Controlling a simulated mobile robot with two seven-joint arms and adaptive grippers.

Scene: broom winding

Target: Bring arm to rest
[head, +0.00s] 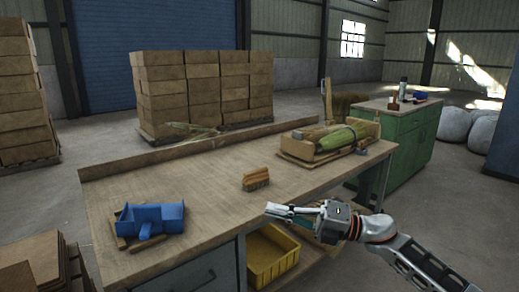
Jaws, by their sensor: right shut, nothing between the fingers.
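My right gripper (271,210) shows at the front edge of the wooden workbench (200,240), its arm coming in from the lower right. Its fingers are shut and empty, pointing left over the bench's front edge. A small wooden brush or block (256,179) stands on the bench a little behind and left of the fingertips, apart from them. A wooden fixture (300,155) with green broom material (340,138) lies on the right part of the bench. My left gripper is out of view.
A blue vise-like tool (152,220) sits at the bench's left. A yellow bin (270,258) is below the bench, under my right gripper. A green cabinet (408,140) with bottles stands at the right. Stacked boxes (205,85) stand behind. The bench's middle is mostly clear.

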